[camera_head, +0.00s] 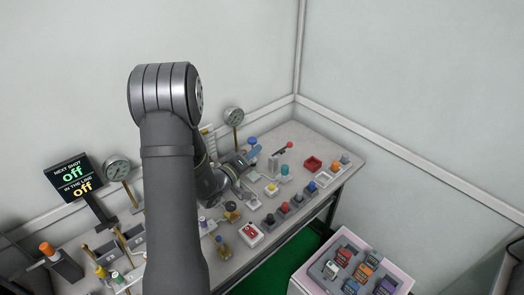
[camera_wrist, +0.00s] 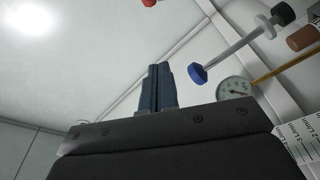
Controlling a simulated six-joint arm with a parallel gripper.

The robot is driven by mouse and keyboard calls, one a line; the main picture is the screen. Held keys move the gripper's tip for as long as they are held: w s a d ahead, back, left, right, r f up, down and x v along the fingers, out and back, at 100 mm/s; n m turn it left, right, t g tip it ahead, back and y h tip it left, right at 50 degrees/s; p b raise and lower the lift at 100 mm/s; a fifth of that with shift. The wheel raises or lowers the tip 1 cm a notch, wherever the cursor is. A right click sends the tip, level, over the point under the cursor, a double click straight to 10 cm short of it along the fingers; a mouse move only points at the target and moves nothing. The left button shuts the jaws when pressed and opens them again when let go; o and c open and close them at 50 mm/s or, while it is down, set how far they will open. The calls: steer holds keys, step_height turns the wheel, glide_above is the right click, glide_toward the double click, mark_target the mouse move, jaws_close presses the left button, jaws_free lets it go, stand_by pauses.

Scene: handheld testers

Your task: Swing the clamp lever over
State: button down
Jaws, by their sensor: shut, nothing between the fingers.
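The clamp lever (camera_head: 283,148) is a thin arm with a red grip at its upper right end, rising at a slant from a grey base (camera_head: 273,164) toward the back of the bench. A red end (camera_wrist: 150,2) at the top edge of the wrist view may be its grip; the rest is out of that view. My gripper (camera_head: 257,150) is just left of the lever base, with its blue fingers apart from the red grip. In the wrist view my gripper's fingers (camera_wrist: 157,70) are together with nothing between them.
A blue knob (camera_head: 251,141) stands close behind my gripper, and a teal-topped piece (camera_head: 284,170) in front of the lever. A gauge (camera_head: 234,116) stands at the back. A red tray (camera_head: 313,163) and several coloured buttons lie to the right. A bin (camera_head: 298,281) stands below.

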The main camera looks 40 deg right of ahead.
mark_target(282, 150)
steer(key=s+d+f, duration=0.1)
steer(key=s+d, duration=0.1)
steer(key=d, duration=0.7)
steer(key=shift+d+f, duration=0.15)
steer(key=shift+d, duration=0.2)
